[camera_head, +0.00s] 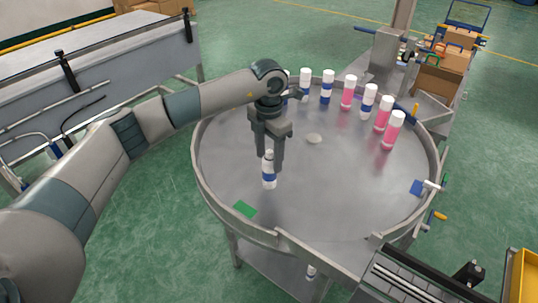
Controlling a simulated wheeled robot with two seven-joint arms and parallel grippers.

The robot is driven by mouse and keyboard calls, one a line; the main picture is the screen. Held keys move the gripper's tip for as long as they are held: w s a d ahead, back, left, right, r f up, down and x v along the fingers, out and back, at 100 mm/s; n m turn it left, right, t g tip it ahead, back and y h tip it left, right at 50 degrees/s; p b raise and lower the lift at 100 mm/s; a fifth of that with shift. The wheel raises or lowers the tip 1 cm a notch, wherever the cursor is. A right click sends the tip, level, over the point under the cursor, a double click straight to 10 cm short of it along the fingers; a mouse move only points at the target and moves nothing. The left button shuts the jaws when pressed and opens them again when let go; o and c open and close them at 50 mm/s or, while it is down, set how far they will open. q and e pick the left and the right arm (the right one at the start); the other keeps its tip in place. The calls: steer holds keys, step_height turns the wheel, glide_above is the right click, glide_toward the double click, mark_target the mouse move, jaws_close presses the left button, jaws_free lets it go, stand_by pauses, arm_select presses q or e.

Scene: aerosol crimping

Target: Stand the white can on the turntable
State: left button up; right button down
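A white can with a blue band (268,181) is upright over the near-left part of the round grey turntable (340,195). My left gripper (268,168) points straight down, with its two fingers on either side of the can's upper part. I cannot tell whether the fingers press on the can or stand slightly apart from it. I also cannot tell whether the can's base touches the turntable or hangs just above it. My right gripper is not in view.
Several white cans with blue or pink bands, such as a pink one (393,132), stand along the turntable's far and right rim. A pale disc (314,138) lies near the middle, and a green patch (245,209) near the front-left rim. The centre and front right are mostly clear.

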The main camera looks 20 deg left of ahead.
arm_select(q)
steer(key=shift+r, duration=0.3)
step_height(320, 180, up, 10)
steer(key=b, duration=0.5)
steer(key=shift+r, duration=0.2)
steer(key=shift+r+b, duration=0.3)
steer(key=shift+r, duration=0.35)
